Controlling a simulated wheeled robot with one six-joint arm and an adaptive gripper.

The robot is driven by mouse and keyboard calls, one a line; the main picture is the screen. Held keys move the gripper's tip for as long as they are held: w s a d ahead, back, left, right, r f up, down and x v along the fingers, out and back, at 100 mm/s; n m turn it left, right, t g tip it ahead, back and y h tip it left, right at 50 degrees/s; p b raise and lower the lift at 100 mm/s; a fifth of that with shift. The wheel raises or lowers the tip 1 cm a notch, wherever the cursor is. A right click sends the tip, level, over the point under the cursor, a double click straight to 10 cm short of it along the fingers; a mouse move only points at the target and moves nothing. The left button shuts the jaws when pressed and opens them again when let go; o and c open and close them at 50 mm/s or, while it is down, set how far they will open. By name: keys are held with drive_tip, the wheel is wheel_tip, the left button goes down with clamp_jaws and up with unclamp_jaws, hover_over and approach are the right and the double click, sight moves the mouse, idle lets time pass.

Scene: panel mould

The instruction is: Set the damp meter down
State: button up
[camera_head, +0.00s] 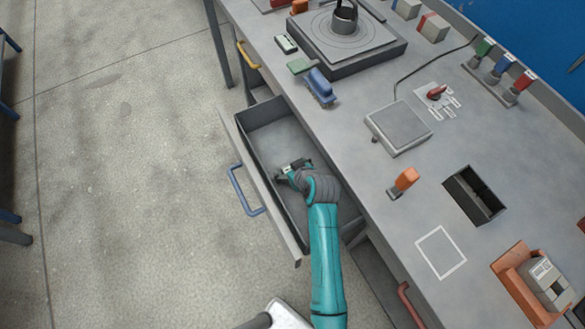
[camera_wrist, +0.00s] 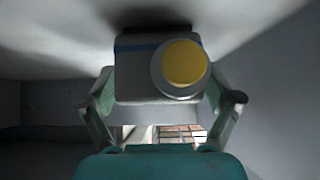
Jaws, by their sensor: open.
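A pale boxy device with a blue stripe and a round yellow face, which looks to be the damp meter (camera_wrist: 135,78), shows in the wrist view. It lies between the two fingers of my gripper (camera_wrist: 160,88), which is open around it. In the head view my gripper (camera_head: 291,170) is down inside the open drawer (camera_head: 262,119). The device is mostly hidden there by the gripper. I cannot tell whether a finger still touches it.
The drawer has a blue handle (camera_head: 238,190) and its visible floor is otherwise bare. On the bench above are a blue brush (camera_head: 320,86), a grey square plate (camera_head: 398,126), an orange-handled tool (camera_head: 404,181), a dark open box (camera_head: 475,194) and a white outlined square (camera_head: 440,252).

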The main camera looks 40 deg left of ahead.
drive_tip(key=v, duration=1.2)
drive_tip(key=shift+d+r, duration=0.1)
